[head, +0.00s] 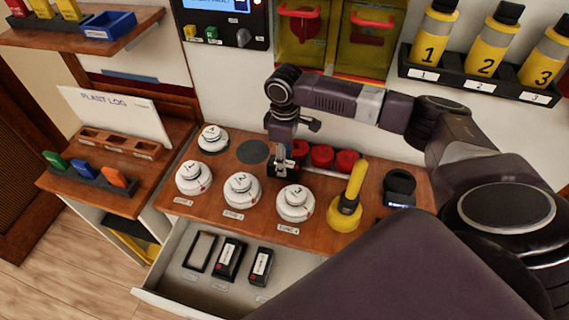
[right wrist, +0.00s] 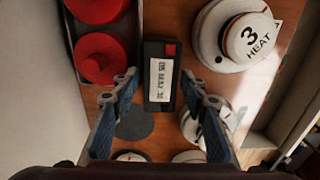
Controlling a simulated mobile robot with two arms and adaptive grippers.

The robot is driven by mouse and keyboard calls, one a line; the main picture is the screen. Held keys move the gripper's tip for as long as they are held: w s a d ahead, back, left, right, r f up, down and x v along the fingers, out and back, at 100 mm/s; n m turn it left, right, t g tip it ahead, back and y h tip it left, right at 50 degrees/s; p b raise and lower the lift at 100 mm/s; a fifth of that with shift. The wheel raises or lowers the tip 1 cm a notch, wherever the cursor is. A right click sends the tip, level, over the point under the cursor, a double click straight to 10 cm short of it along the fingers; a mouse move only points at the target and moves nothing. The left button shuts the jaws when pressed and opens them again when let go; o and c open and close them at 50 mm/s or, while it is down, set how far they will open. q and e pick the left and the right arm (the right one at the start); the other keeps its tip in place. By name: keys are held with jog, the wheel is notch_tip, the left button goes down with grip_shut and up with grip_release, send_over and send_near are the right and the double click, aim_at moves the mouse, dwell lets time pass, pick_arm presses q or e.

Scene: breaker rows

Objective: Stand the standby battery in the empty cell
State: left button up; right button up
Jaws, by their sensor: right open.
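The standby battery is a black block with a white label and a red corner (right wrist: 160,75). In the head view it shows as a dark block (head: 284,171) on the wooden counter, partly hidden by my right gripper. My right gripper (head: 282,158) is over it, pointing down. In the right wrist view the open fingers (right wrist: 158,84) are on either side of the battery's near end, with gaps showing. The empty cell (head: 200,251) is the leftmost black frame in the open drawer. Two black batteries (head: 229,259) stand in the cells to its right. My left gripper is out of view.
White numbered detectors (head: 242,189) stand on the counter in front and to the left. Red round caps (head: 321,156) are close behind the battery. A yellow-handled tool (head: 347,205) stands to the right. The open drawer (head: 178,299) juts out below the counter.

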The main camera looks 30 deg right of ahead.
jog(key=shift+r, duration=0.1)
grip_shut()
dwell(0.5)
